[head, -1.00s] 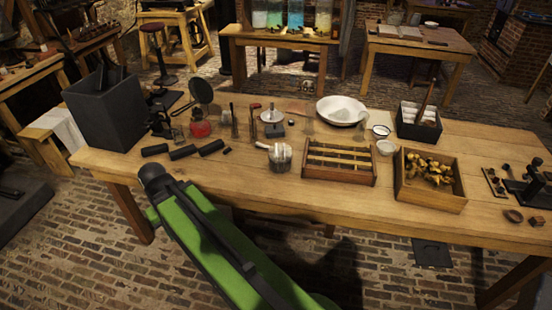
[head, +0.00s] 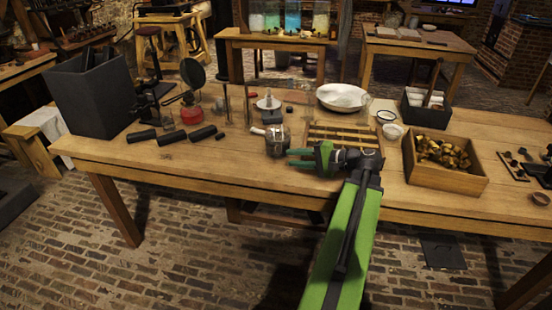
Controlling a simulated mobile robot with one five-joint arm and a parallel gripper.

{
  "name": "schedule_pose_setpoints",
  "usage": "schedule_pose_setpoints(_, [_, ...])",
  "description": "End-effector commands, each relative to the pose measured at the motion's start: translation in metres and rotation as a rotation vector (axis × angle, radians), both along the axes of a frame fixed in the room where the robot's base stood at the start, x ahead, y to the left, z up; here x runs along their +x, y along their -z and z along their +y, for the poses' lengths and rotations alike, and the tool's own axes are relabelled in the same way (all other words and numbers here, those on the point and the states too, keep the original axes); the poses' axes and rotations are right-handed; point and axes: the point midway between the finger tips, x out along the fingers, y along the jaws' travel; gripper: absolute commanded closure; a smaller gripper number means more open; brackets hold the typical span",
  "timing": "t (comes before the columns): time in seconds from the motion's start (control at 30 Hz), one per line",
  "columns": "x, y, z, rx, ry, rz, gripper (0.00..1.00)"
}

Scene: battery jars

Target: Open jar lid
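A small squat glass jar (head: 278,141) stands upright near the front edge of the wooden table. A pale knob or handle sticks out at its upper left. Its top looks covered, but the lid is too small to make out clearly. My green gripper (head: 291,158) is just right of the jar, low over the table's front part, with its fingers pointing left at the jar. The fingers look spread with a gap between them, and nothing is held. I cannot tell whether a fingertip touches the jar.
A slatted wooden rack (head: 345,134) stands right behind my gripper, partly hidden by it. A wooden box of brass parts (head: 447,178) is farther right. Black cylinders (head: 201,134), a red burner (head: 191,113) and a dark bin (head: 95,100) are left. The table's front edge is close.

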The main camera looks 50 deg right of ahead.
Motion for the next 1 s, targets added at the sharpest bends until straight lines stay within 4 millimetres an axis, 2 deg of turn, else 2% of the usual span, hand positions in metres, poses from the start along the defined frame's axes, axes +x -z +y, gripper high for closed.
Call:
schedule_pose_setpoints(0.03, [-0.021, 0.003, -0.022, 0.02, 0.057, -0.045, 0.73])
schedule_pose_setpoints(0.1, [-0.041, -0.005, -0.041, 0.043, 0.11, -0.099, 0.73])
schedule_pose_setpoints(0.2, [-0.058, -0.014, -0.055, 0.059, 0.149, -0.14, 0.73])
schedule_pose_setpoints(0.4, [-0.057, -0.017, -0.057, 0.062, 0.157, -0.152, 0.73])
schedule_pose_setpoints(0.57, [-0.032, -0.013, -0.052, 0.062, 0.153, -0.15, 0.73])
schedule_pose_setpoints(1.0, [0.074, 0.0, -0.034, 0.061, 0.154, -0.148, 0.73])
